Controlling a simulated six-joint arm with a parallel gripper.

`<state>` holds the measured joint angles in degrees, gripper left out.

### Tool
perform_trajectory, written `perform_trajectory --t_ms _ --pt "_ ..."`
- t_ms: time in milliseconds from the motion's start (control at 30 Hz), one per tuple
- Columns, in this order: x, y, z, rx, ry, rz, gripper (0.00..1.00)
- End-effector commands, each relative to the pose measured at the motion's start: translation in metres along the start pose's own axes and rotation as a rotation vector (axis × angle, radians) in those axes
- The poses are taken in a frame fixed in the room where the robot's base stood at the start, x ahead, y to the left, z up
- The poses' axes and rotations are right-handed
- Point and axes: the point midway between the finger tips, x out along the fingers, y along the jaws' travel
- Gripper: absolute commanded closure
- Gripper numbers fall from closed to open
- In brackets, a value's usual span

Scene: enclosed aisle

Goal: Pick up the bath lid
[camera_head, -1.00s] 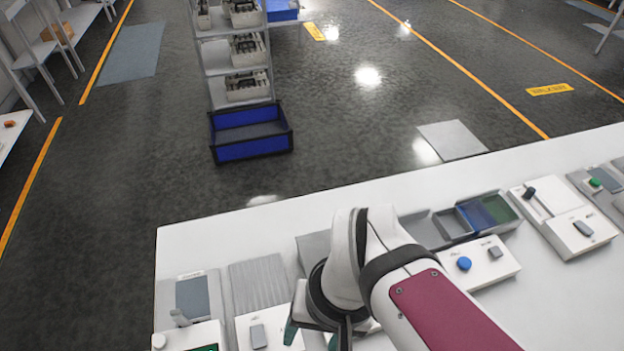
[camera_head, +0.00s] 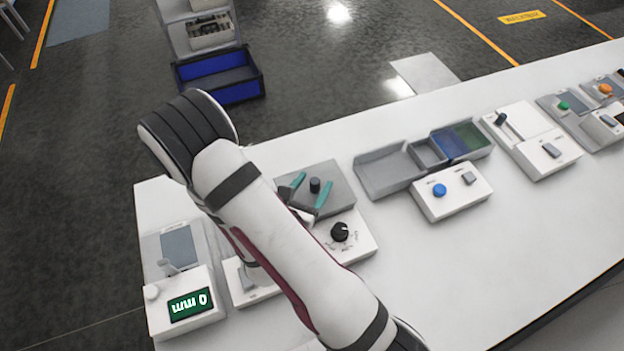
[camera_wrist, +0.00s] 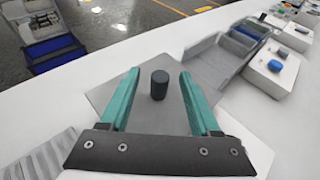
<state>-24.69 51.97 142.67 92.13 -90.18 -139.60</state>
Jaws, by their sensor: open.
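The bath lid (camera_head: 331,176) is a flat grey plate with a short dark cylindrical knob (camera_head: 315,185) standing upright on it. It lies behind a white unit with a black dial (camera_head: 340,232). My gripper (camera_head: 309,189) has its teal fingers spread, one on each side of the knob. In the wrist view the knob (camera_wrist: 159,84) stands between the open fingertips (camera_wrist: 159,75), with a gap on both sides. The fingers hold nothing. My arm hides the lid's left part in the head view.
To the right are open grey trays (camera_head: 388,172) with blue and green sections, and a white box with a blue button (camera_head: 440,190). At left is a unit with a green display (camera_head: 189,305). A blue crate (camera_head: 218,78) stands on the floor beyond the table. The table's right front is clear.

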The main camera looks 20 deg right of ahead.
Motion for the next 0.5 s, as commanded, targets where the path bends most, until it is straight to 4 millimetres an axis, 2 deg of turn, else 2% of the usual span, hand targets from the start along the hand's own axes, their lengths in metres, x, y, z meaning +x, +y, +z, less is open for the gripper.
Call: perform_trajectory --t_ms 100,200,467,500 --pt "0.024 -0.002 0.0 0.006 0.001 -0.006 0.37" --pt "0.04 -0.001 0.0 0.006 0.001 -0.004 0.37" --pt "0.045 0.0 0.0 0.006 0.001 0.0 0.37" --pt "0.045 0.0 0.0 0.006 0.001 0.0 0.44"
